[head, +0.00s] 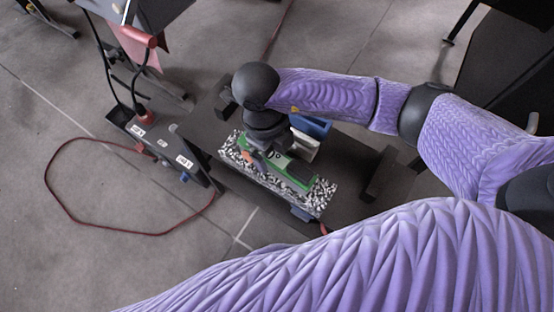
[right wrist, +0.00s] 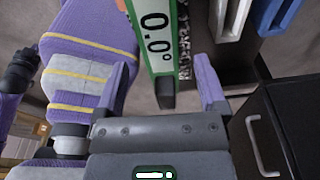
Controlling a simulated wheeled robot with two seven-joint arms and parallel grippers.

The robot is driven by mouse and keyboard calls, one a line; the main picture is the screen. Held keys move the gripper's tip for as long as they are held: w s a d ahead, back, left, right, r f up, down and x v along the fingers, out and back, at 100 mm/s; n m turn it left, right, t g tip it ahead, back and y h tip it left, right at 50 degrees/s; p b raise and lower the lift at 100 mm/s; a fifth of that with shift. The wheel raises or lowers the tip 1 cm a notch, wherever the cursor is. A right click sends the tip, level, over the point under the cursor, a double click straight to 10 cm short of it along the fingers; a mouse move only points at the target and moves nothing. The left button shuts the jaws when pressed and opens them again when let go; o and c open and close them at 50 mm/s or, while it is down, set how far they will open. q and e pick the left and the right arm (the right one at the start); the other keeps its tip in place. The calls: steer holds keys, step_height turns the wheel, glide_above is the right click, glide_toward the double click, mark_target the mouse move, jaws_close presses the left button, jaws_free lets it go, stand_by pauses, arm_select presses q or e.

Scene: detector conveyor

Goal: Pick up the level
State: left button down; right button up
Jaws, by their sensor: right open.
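The level (head: 289,168) is green with dark parts and lies on a black-and-white speckled bed (head: 325,190) in the head view. In the right wrist view the level (right wrist: 154,32) shows a white face with dark digits, and its dark end points down between my fingers. My right gripper (head: 268,146) is over the left part of the level in the head view; its fingertips are largely hidden there. In the right wrist view the right gripper (right wrist: 165,82) is open, with one finger on each side of the level's end, apart from it. My left gripper is not in view.
A blue block (head: 311,125) and a pale block (head: 303,146) stand close behind the level. A dark stand with labels (head: 160,140) is at left, with a red cable (head: 75,222) looped on the floor. A dark cabinet (right wrist: 285,125) with a handle shows in the right wrist view.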

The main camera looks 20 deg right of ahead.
mark_target(276, 158)
steer(key=f+b, duration=0.1)
steer(key=f, duration=0.3)
steer(key=shift+s+d+b, duration=0.15)
steer(key=shift+s+b, duration=0.05)
steer(key=shift+b, duration=0.2)
steer(key=shift+r, duration=0.15)
steer(key=c, duration=1.1)
jaws_close()
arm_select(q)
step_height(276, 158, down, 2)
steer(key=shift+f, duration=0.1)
